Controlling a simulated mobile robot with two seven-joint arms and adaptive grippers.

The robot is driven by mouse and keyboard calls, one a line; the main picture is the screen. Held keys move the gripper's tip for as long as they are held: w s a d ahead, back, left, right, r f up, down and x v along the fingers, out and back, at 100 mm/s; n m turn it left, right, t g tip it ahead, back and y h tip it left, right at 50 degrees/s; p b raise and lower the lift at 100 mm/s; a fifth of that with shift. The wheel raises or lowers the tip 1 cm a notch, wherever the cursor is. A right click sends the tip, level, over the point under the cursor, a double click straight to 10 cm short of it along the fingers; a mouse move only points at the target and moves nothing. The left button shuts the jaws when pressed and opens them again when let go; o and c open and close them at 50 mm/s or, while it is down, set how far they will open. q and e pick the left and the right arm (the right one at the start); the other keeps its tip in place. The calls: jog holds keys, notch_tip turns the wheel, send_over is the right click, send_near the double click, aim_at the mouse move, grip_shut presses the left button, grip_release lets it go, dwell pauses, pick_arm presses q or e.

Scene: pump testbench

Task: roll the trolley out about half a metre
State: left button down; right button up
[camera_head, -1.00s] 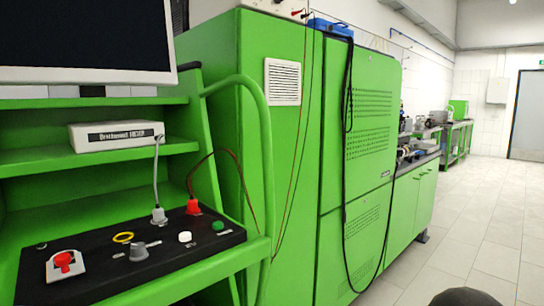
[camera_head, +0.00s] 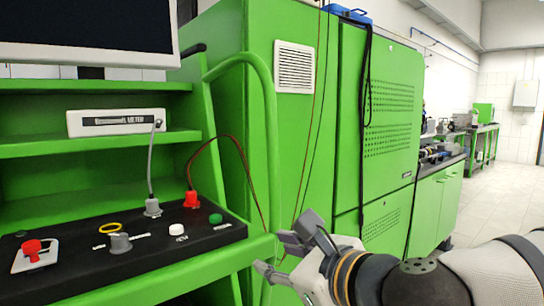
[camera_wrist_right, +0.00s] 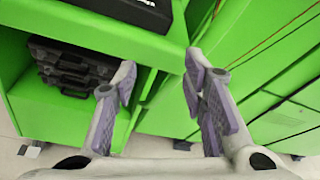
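The green trolley (camera_head: 95,190) fills the left of the head view. It carries a monitor (camera_head: 85,30), a white meter box (camera_head: 115,122) and a black control panel (camera_head: 125,240). Its curved tubular handle (camera_head: 266,110) runs down its right side. My right gripper (camera_head: 283,250) is open beside the lower end of the handle, at the panel's right corner. In the right wrist view its two fingers stand apart with nothing clearly between them, over green trolley parts (camera_wrist_right: 100,30). I cannot tell whether a finger touches the handle. My left gripper is not in view.
Large green cabinets (camera_head: 290,130) with a vent stand close to the trolley's right, with cables hanging down. A bench (camera_head: 440,190) is further back. Tiled floor (camera_head: 485,205) is open at the right. Black cases (camera_wrist_right: 70,70) lie on a lower trolley shelf.

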aim_at(275, 146)
jog(key=w+d+r+m+t, duration=0.1)
jog(key=d+r+m+t, duration=0.15)
jog(key=r, duration=0.55)
jog(key=d+r+m+t, duration=0.1)
jog(key=d+r+m, duration=0.15)
jog(key=r, duration=0.45)
jog(key=x, duration=1.2)
jog(key=shift+w+a+r, duration=0.15)
jog(key=shift+a+r, duration=0.1)
jog(key=shift+a, duration=0.1)
grip_shut()
